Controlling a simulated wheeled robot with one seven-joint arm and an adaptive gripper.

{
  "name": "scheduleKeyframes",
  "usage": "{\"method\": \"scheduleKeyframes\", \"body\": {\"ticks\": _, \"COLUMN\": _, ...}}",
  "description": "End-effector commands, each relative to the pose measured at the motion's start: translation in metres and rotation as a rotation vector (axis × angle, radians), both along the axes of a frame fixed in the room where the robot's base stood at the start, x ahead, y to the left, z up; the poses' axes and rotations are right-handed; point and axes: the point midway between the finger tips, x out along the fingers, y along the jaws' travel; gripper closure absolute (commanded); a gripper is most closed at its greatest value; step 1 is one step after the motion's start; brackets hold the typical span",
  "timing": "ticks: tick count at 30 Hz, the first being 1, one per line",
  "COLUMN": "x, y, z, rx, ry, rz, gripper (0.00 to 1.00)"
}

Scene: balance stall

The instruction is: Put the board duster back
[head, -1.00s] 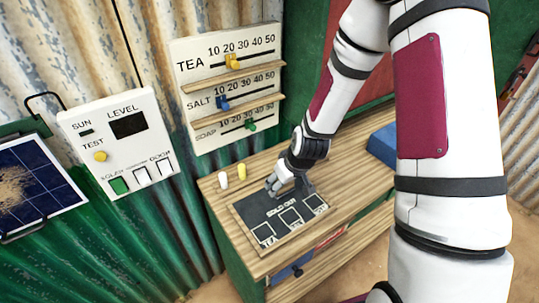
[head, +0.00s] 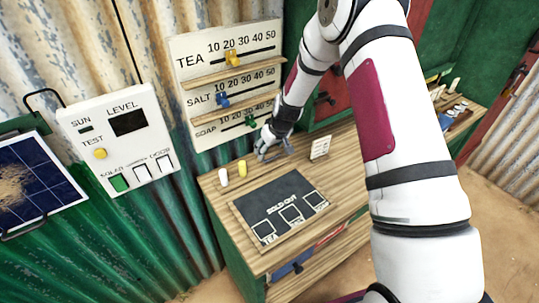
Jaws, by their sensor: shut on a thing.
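My gripper (head: 273,155) is low over the back of the wooden counter, behind the slate board and near the foot of the scale panel. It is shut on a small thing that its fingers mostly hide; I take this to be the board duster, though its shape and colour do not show. I cannot tell whether it touches the counter. The dark slate board (head: 275,196) lies on the counter, marked "SOLD OUT" with boxes along its near edge, the left one labelled TEA.
A white peg (head: 223,177) and a yellow peg (head: 242,169) stand left of my gripper. A small white card (head: 320,148) stands to its right. The TEA, SALT and SOAP slider panel (head: 226,85) rises behind. A white control box (head: 122,140) hangs at left.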

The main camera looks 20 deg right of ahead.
Motion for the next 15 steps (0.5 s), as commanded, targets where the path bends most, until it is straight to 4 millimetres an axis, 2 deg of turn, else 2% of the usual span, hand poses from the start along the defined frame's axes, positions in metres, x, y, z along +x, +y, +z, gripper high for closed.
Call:
{"method": "scheduleKeyframes", "body": {"ticks": 3, "x": -0.004, "y": 0.000, "z": -0.018, "rx": 0.000, "ry": 0.006, "rz": 0.000, "gripper": 0.70}}
{"method": "scheduleKeyframes", "body": {"ticks": 6, "x": -0.003, "y": 0.000, "z": -0.025, "rx": 0.001, "ry": 0.004, "rz": 0.000, "gripper": 0.70}}
{"method": "scheduleKeyframes", "body": {"ticks": 15, "x": -0.002, "y": 0.000, "z": -0.028, "rx": 0.000, "ry": 0.003, "rz": -0.001, "gripper": 0.70}}
